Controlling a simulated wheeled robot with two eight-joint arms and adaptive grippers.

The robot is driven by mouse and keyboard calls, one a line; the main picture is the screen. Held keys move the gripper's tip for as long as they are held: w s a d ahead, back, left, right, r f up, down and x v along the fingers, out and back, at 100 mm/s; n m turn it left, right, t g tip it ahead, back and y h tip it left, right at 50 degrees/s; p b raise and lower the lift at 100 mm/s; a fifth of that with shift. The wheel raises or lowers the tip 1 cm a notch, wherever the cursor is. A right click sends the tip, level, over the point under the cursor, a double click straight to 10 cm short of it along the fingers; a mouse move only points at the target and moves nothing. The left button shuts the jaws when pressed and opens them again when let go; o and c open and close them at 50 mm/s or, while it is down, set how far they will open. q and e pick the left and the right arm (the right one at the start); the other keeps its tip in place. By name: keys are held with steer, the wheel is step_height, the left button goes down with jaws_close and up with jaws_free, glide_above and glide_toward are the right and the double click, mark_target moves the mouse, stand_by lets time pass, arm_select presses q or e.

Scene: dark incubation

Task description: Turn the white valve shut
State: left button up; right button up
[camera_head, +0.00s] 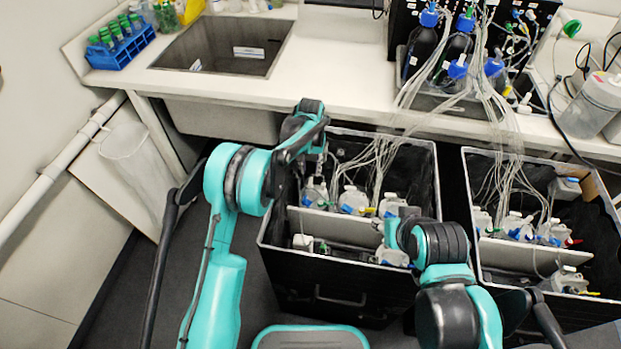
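I cannot single out the white valve with certainty. Clear bottles with small white, blue and green fittings stand in the left black case (349,257), some close to my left gripper. My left gripper (314,132) is above the back left corner of this case, near the bench's front edge. Its fingers are dark and seen from above, and their opening is not clear. My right arm reaches over the front right of the same case. Its gripper is mostly hidden behind its own arm links.
A second black case (463,190) with tubed bottles stands at the right. Thin tubes run down from blue-capped bottles (423,42) on the white bench (345,75). A sink (228,46) and blue tube rack (122,50) are at the left. A white pipe (45,180) runs along the left wall.

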mark_target(311, 181)
arm_select(q)
step_height(311, 181, down, 6)
steer(key=shift+f+b, duration=0.2)
steer(key=shift+b, duration=0.95)
steer(key=shift+c, duration=0.3)
jaws_close()
